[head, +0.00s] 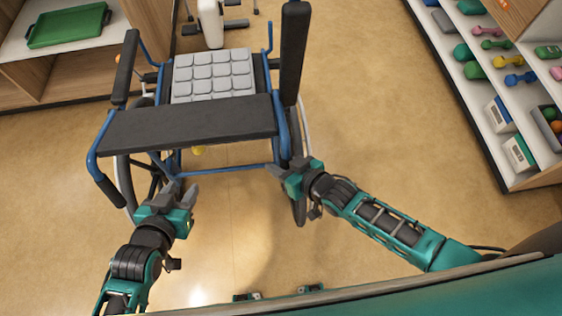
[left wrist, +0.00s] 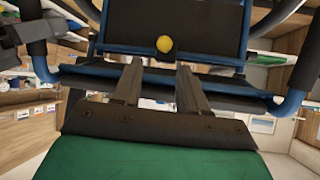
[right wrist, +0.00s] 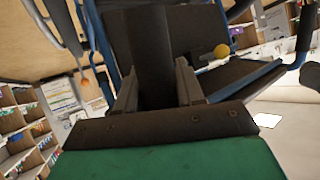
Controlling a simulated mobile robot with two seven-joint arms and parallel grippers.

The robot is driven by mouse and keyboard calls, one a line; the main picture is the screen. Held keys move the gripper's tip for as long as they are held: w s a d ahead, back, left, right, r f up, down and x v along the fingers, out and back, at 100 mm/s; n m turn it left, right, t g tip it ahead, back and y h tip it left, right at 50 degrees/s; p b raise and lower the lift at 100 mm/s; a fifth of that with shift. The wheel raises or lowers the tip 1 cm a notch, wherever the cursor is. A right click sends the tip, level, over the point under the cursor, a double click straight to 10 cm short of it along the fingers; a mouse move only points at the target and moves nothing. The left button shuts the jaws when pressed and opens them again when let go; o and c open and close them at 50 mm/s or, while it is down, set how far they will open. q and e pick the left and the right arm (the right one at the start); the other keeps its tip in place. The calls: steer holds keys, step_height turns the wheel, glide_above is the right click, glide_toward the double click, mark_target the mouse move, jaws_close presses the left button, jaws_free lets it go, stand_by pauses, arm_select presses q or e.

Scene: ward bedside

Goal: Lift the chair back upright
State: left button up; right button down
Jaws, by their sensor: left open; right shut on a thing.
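The chair is a blue-framed wheelchair (head: 190,128) with a wide black backrest panel that looks tilted back toward me, and a grey padded cushion (head: 213,76) beyond it. A black-gripped push handle (head: 109,190) sticks out at its left. My right gripper (head: 287,172) is at the chair's right rear corner. It is shut on a dark upright bar of the chair (right wrist: 150,55), probably the other push handle, largely hidden in the head view. My left gripper (head: 180,188) is open and empty, below the backrest and right of the left handle. Its fingers are apart in the left wrist view (left wrist: 160,85).
A yellow ball-like thing (head: 198,150) shows under the backrest. A shelf with dumbbells (head: 514,78) stands at the right. A cabinet with a green tray (head: 68,26) stands at the upper left. The floor (head: 390,115) between the chair and right shelf is clear.

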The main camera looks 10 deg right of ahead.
steer(key=c, duration=0.8)
jaws_free()
steer(key=shift+r, duration=0.1)
steer(key=v, duration=1.3)
steer(key=shift+f, duration=0.2)
